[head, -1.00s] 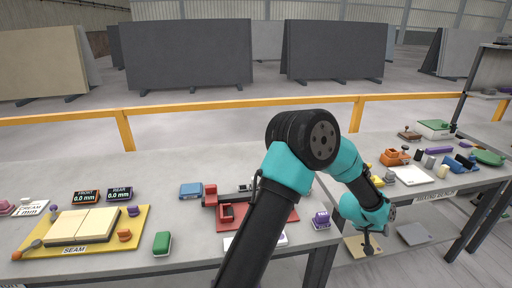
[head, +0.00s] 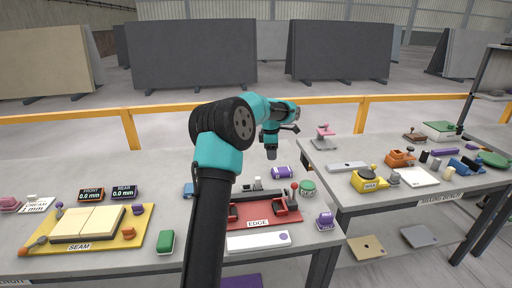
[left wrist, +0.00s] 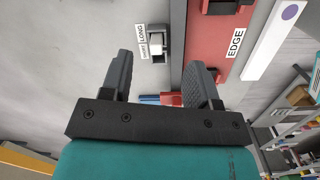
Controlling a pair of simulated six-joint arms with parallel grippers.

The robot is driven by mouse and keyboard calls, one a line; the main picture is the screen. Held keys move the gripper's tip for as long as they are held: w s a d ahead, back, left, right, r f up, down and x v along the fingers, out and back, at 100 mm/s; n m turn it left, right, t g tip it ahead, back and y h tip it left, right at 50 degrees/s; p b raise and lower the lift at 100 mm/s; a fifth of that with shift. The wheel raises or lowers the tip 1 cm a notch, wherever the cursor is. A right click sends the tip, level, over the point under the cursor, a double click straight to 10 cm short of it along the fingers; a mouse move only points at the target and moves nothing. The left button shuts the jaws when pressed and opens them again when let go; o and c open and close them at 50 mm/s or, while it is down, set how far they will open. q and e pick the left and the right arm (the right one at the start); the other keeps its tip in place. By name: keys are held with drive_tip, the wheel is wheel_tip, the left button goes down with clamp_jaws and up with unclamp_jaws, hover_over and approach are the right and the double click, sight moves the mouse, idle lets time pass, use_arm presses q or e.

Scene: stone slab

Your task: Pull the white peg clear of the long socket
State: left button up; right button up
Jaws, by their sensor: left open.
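The white peg (left wrist: 160,44) shows in the left wrist view, beside a label (left wrist: 143,42) that reads LONG. In the head view, a small white piece (head: 258,183) behind the red EDGE fixture looks like the same peg. My left gripper (left wrist: 160,82) is open and empty, its two fingers spread on either side below the peg in the picture. In the head view my left gripper (head: 271,152) points down above the bench's back part. My right gripper is not in view.
The red EDGE fixture (head: 258,211) stands close to the socket, with a white bar (head: 258,241) in front. A purple cylinder (head: 281,172) and a green-topped round piece (head: 307,187) stand nearby. A yellow SEAM board (head: 136,246) lies at left.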

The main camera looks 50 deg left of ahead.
sight(258, 178)
use_arm(q)
drive_tip(key=s+a+r+n+g, duration=0.1)
drive_tip(key=s+a+r+n, duration=0.1)
drive_tip(key=s+a+n, duration=0.1)
drive_tip(key=shift+s+a, duration=0.4)
drive_tip(key=shift+a, duration=0.25)
drive_tip(key=shift+f, duration=0.2)
wheel_tip(258, 178, down, 17)
drive_tip(key=shift+f, duration=0.1)
drive_tip(key=shift+c, duration=0.4)
drive_tip(key=c, duration=0.9)
drive_tip(key=shift+r, duration=0.3)
drive_tip(key=shift+r, duration=1.85)
